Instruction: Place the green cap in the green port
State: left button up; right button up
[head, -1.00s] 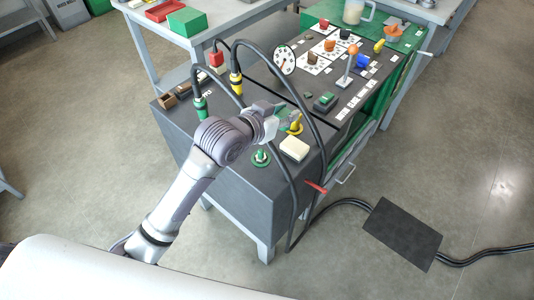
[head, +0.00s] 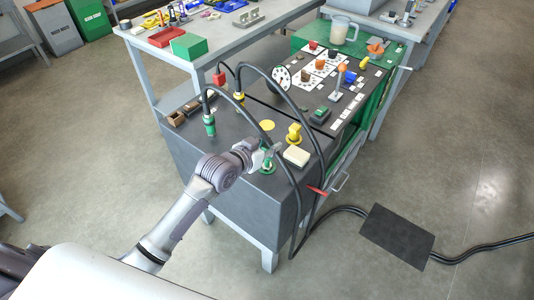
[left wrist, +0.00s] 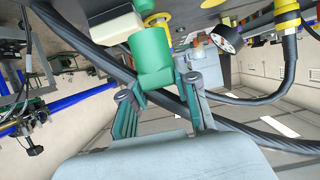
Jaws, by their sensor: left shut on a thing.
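My left gripper (head: 266,152) is shut on the green cap (left wrist: 152,58), which sits between its two fingers in the left wrist view. In the head view the gripper is low over the front of the dark cart top, at the green port (head: 267,169). The gripper partly covers this spot. The cap hides what lies behind it in the left wrist view, so I cannot tell whether it touches the port. My right gripper is not in view.
A cream block (head: 296,156) and a yellow cap (head: 294,133) stand close to the right of the gripper. A yellow round port (head: 267,125) is behind it. Black cables (head: 291,185) arch over the cart beside the gripper. A green connector (head: 209,121) stands to the left.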

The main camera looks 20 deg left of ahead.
pick_arm(q)
jog(key=shift+a+f, duration=0.3)
jog(key=shift+f, duration=0.3)
notch_tip(320, 180, down, 2)
jog(key=shift+f, duration=0.7)
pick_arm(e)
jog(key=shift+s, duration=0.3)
pick_arm(q)
jog(key=o, duration=0.7)
jog(key=shift+o, duration=0.7)
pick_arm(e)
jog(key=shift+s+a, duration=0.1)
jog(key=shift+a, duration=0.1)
